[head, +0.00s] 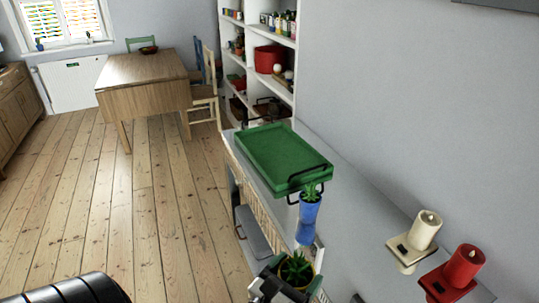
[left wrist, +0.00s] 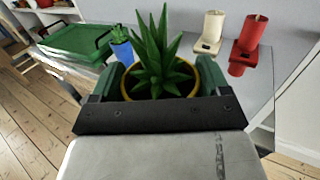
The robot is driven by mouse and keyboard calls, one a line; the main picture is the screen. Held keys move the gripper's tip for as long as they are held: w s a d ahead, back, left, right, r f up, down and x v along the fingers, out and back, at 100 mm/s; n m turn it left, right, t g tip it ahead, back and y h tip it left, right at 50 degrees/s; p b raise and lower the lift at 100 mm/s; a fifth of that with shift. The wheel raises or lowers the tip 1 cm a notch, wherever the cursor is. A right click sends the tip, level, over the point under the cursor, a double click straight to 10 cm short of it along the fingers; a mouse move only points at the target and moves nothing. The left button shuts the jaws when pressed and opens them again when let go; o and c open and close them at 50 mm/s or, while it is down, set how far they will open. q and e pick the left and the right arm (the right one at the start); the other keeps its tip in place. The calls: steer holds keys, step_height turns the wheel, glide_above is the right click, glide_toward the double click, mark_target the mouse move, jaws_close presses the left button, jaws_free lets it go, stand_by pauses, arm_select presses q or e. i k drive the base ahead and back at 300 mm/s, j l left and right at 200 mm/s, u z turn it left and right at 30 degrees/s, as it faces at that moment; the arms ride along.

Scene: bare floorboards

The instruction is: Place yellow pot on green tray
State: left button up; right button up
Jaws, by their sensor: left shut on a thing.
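The yellow pot (left wrist: 202,80) holds a spiky green plant. My left gripper (left wrist: 158,92) is shut on it, with a green-grey finger on each side. The pot's lower part is hidden by the gripper in the left wrist view. In the head view the plant (head: 296,268) and my left gripper (head: 283,284) show at the bottom edge, nearer than the tray. The green tray (head: 282,152) has black handles and lies empty on a grey-white cabinet top. It also shows at the upper left of the left wrist view (left wrist: 78,38). My right gripper is not in view.
A blue pot (head: 308,215) with a small plant stands at the tray's near end. Shelves (head: 227,20) stand behind the tray; the floorboards at left are clear.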

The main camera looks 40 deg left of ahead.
mark_target(278, 153)
steer(key=j+z, duration=0.15)
steer(key=j, duration=0.4)
steer(key=k+j+z, duration=0.15)
steer(key=j, duration=0.45)
steer(key=j+z, duration=0.15)
steer(key=j, duration=0.4)
steer(key=i+j, duration=0.15)
steer(key=j, duration=0.15)
steer(key=i+j+z, duration=0.15)
steer(key=i+j, duration=0.2)
steer(key=j, duration=0.3)
steer(key=i+j+z, duration=0.15)
steer(key=j, duration=0.15)
steer(key=i+j, duration=0.15)
steer(key=j, duration=0.2)
steer(key=z, duration=0.05)
